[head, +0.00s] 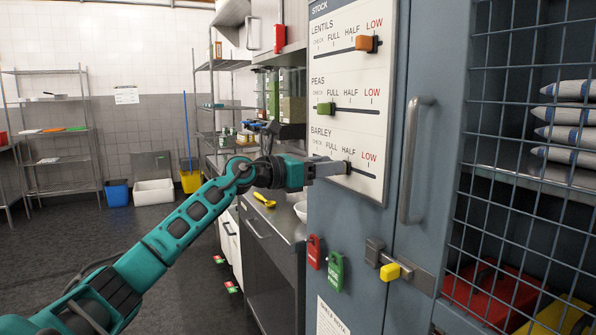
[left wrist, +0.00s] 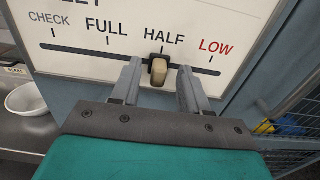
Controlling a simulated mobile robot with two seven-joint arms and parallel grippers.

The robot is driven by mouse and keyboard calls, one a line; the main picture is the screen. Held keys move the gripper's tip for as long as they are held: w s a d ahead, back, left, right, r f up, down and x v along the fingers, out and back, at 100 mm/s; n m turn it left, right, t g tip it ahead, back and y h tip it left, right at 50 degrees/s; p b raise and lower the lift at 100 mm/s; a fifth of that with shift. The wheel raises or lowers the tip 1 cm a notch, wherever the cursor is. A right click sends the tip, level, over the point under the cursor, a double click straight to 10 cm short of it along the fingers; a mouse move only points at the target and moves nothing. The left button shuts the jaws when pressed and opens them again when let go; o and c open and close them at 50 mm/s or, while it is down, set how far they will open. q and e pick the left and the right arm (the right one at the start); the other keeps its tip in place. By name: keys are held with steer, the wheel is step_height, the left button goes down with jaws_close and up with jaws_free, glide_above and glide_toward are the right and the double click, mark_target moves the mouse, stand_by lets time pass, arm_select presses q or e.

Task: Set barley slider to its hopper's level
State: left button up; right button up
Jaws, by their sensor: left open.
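The stock board (head: 352,28) on the blue cabinet has slider rows for lentils, peas and barley, marked CHECK, FULL, HALF and LOW. The barley slider is a beige knob (left wrist: 158,74) on a dark track in the left wrist view, at the HALF mark. My left gripper (head: 338,168) is at the barley row, with its open fingers (left wrist: 160,86) on either side of the knob. In the head view the gripper mostly hides the knob. Clear hoppers (head: 292,97) stand behind the cabinet's left edge; which one holds barley, and its level, I cannot tell. My right gripper is not in view.
A cabinet handle (head: 414,160) and yellow-ended latch (head: 391,272) stick out nearby. A counter (head: 284,217) with a white bowl (left wrist: 32,99) is at left.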

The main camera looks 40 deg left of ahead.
arm_select(q)
steer(key=b+v, duration=0.5)
steer(key=v, duration=0.6)
stand_by(0.5)
